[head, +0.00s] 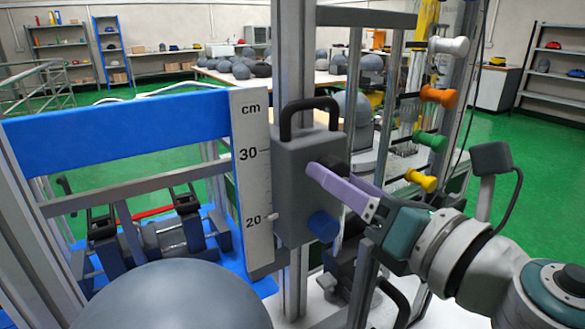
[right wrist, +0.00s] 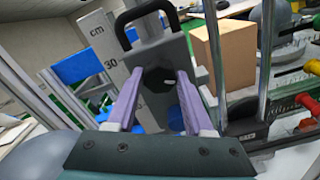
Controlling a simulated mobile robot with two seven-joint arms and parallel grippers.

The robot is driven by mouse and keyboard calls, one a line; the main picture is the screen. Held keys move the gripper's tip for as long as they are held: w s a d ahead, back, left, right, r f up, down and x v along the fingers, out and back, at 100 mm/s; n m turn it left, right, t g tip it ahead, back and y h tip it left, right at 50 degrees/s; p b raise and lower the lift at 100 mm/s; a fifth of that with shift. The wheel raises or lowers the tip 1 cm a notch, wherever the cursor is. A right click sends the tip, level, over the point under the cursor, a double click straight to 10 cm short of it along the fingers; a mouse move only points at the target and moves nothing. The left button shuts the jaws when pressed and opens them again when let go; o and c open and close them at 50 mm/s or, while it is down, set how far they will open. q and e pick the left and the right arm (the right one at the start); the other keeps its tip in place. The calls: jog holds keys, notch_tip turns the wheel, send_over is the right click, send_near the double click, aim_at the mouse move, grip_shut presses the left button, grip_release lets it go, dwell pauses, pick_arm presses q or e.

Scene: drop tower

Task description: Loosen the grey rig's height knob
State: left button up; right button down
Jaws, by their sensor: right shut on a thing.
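The grey rig's carriage (head: 297,190) is a grey block with a black handle (head: 310,108) on top, on an upright metal post. A dark knob (head: 333,160) sits on its face; in the right wrist view the dark faceted knob (right wrist: 157,78) shows between my fingertips. My right gripper (head: 325,168), with lavender fingers, is shut on this knob, one finger on each side. A blue knob (head: 323,225) sits lower on the carriage. A white cm scale (head: 253,170) stands left of the carriage, with 30 and 20 readable. My left gripper is not in view.
A blue crossbar (head: 120,135) runs left from the scale. A large grey dome (head: 170,297) fills the lower left foreground. White, orange, green and yellow knobs (head: 438,95) line a post at right. A cardboard box (right wrist: 225,53) stands behind the carriage in the right wrist view.

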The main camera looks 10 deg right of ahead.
jog(key=m+p, duration=0.1)
jog(key=m, duration=0.5)
jog(key=m+p, duration=0.1)
jog(key=m, duration=0.5)
jog(key=shift+r+m+p, duration=0.2)
jog(key=shift+m+p, duration=0.2)
dwell(0.3)
jog(key=shift+c, duration=1.5)
grip_release()
jog(key=shift+f, duration=0.1)
jog(key=shift+s, duration=0.1)
